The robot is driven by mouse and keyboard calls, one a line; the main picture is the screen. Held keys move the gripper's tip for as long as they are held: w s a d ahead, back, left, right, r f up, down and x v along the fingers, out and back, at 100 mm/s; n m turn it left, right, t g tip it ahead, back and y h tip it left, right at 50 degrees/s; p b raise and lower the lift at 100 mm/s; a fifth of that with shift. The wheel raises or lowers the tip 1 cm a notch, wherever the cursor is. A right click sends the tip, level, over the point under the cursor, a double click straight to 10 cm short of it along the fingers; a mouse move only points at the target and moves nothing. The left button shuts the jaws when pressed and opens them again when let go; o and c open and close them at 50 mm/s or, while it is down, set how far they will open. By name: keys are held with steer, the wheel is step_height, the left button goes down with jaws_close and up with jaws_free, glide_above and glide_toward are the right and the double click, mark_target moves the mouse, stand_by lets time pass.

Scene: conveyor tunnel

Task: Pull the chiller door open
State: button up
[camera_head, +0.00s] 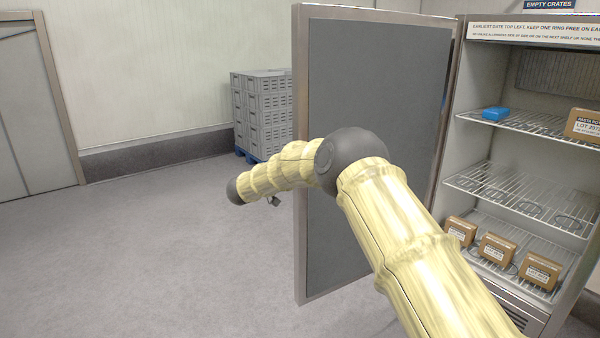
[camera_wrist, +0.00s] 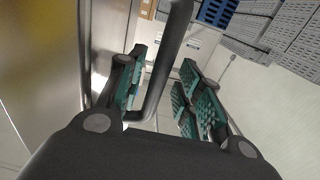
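The chiller door (camera_head: 375,120) stands wide open in the head view, swung out to the left of the chiller (camera_head: 450,140), with its grey inner panel showing. In the wrist view, the dark door handle (camera_wrist: 172,50) runs between the green-padded fingers of my gripper (camera_wrist: 163,65). The fingers are apart. The left finger is close to the handle, and a gap lies between the handle and the right finger. I cannot tell whether the left finger touches it. In the head view, my arm crosses in front of the door to its free edge; the gripper is mostly hidden there.
Brown boxes (camera_head: 497,248) stand on the lower shelf, with another brown box (camera_head: 583,126) and a blue pack (camera_head: 495,114) above. Stacked grey crates (camera_head: 262,110) stand on a blue pallet behind the door, by the wall. The floor (camera_head: 150,255) to the left is clear.

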steer(key=shift+a, duration=0.15)
steer(key=v, duration=1.2)
steer(key=shift+f, duration=0.1)
